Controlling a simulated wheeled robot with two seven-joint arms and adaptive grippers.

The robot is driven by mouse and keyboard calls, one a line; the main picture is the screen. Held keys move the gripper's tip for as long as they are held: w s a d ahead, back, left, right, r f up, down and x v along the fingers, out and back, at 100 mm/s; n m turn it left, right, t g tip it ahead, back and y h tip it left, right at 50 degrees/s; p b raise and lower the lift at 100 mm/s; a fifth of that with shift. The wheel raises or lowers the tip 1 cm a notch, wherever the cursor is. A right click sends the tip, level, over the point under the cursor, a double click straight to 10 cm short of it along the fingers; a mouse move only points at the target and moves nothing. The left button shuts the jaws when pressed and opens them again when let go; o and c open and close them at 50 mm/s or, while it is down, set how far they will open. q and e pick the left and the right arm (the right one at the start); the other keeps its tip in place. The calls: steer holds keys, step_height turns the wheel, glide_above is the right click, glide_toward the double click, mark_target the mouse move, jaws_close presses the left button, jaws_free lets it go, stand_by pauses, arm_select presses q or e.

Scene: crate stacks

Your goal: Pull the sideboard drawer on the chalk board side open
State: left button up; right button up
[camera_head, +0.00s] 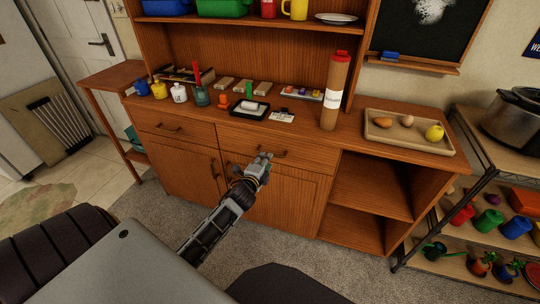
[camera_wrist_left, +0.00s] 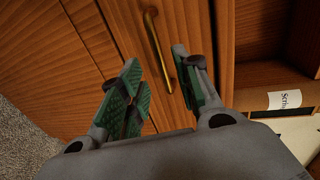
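The sideboard (camera_head: 370,180) is wooden with two drawers side by side. The drawer on the chalk board side (camera_head: 312,158) is the right one and looks closed; its front also shows in the wrist view (camera_wrist_left: 200,20). Its brass bar handle (camera_wrist_left: 155,42) lies between the fingers of my left gripper (camera_wrist_left: 165,88), beyond or level with the tips; I see no clear contact. The left gripper (camera_head: 264,157) is open in front of this drawer and partly hides the handle in the head view. The left drawer (camera_head: 160,124) looks closed. My right gripper is in neither view.
The chalk board (camera_head: 425,30) hangs at the upper right. On the sideboard top stand a cardboard tube (camera_head: 336,92), a fruit tray (camera_head: 405,146), paint bottles (camera_head: 179,93) and a small dark tray (camera_head: 250,109). Cupboard doors (camera_head: 280,198) lie below the drawers. A shelf rack (camera_head: 480,170) stands right.

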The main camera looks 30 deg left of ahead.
arm_select(q)
steer(key=shift+b+x, duration=0.45)
steer(key=shift+x, duration=2.95)
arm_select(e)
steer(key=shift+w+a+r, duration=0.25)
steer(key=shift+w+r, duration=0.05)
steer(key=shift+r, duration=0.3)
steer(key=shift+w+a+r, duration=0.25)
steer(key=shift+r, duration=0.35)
arm_select(q)
steer(key=shift+c, duration=0.3)
jaws_close()
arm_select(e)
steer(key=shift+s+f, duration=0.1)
